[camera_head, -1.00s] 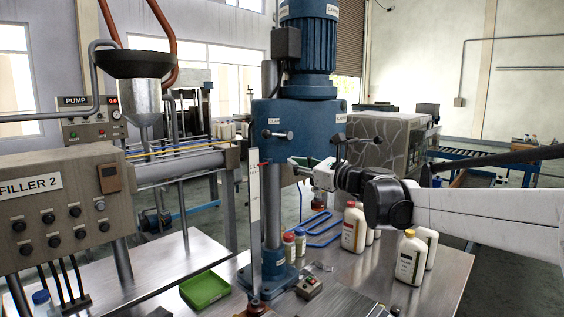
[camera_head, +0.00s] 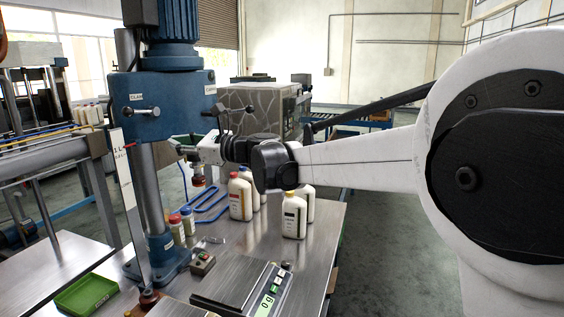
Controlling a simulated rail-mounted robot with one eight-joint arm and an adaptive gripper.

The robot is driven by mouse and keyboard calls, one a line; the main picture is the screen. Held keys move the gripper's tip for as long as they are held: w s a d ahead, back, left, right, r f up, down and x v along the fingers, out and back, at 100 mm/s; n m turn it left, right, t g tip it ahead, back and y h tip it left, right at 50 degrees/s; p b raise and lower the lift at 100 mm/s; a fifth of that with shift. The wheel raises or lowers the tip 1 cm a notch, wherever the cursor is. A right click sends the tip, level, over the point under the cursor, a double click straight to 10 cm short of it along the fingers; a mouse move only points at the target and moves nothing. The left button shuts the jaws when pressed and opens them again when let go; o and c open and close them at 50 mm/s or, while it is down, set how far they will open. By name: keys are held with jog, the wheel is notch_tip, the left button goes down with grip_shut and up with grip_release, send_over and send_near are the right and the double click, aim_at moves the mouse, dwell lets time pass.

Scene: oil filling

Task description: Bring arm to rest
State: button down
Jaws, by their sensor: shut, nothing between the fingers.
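My arm (camera_head: 362,163) reaches in from the right, above the metal bench (camera_head: 318,232). My gripper (camera_head: 178,148) is at its far left end, pointing left. It is shut and holds nothing.
White bottles (camera_head: 293,216) with red and yellow caps stand on the bench below my arm. Small capped jars (camera_head: 177,230), a scale (camera_head: 235,287) and a green tray (camera_head: 86,294) are nearer. A grey patterned machine (camera_head: 258,108) stands behind.

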jog(key=s+d+f+n+t+h, duration=0.1)
jog(key=s+d+f+n+h, duration=0.4)
jog(key=s+d, duration=0.5)
jog(key=s+d+f+n+t+h, duration=0.1)
jog(key=s+d+f+n+h, duration=0.5)
jog(key=d, duration=1.9)
jog(key=s+d+f+n+h, duration=0.6)
jog(key=s+d+f, duration=0.6)
jog(key=s+d, duration=0.4)
jog(key=shift+s+d+f+t, duration=0.15)
jog(key=shift+d+f+t, duration=0.2)
jog(key=shift+d, duration=0.35)
jog(key=c, duration=2.5)
grip_release()
jog(key=shift+r, duration=0.1)
